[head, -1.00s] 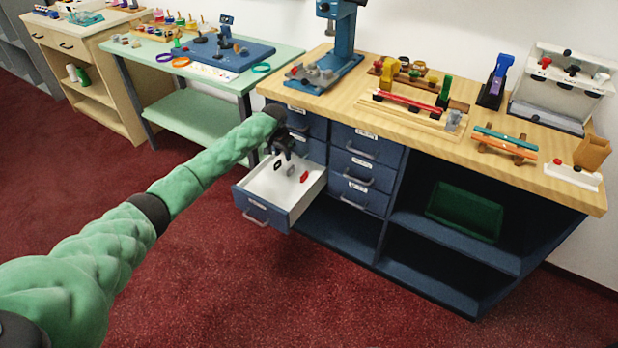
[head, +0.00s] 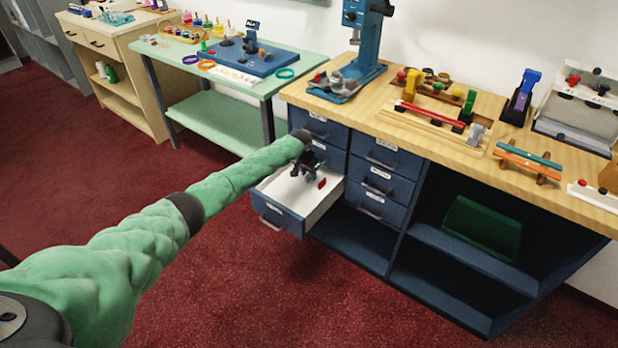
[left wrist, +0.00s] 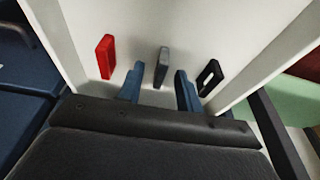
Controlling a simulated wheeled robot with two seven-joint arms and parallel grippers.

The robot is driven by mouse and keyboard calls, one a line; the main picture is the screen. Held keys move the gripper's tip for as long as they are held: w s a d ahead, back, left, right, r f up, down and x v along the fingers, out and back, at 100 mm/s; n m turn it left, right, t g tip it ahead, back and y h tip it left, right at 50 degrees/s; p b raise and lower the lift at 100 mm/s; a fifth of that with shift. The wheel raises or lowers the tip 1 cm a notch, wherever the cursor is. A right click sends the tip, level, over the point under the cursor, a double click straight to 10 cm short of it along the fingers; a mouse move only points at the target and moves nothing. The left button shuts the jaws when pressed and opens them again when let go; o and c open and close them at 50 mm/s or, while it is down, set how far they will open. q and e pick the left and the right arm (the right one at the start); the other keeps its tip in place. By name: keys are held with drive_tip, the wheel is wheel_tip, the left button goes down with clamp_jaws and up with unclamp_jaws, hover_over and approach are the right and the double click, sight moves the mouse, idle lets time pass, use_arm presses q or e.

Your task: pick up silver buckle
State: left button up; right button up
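The silver buckle (left wrist: 162,66) stands as a small grey block in the open white drawer, seen in the left wrist view. A red piece (left wrist: 105,57) is to its left and a black piece with a slot (left wrist: 209,76) to its right. My left gripper (left wrist: 159,82) is open, its two blue fingertips on either side of the silver buckle's line, with nothing visibly held. In the head view the left gripper (head: 305,166) is low over the drawer (head: 277,212) and hides the silver and black pieces; the red piece (head: 321,183) shows beside it. My right gripper is not in view.
The drawer walls stand close around the pieces. Closed drawers (head: 379,184) and the wooden bench top (head: 435,140) are to the right and above. A green bin (head: 482,228) sits on a lower shelf. The red carpet in front is clear.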

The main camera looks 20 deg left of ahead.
use_arm(q)
drive_tip(key=shift+c, duration=0.3)
clamp_jaws()
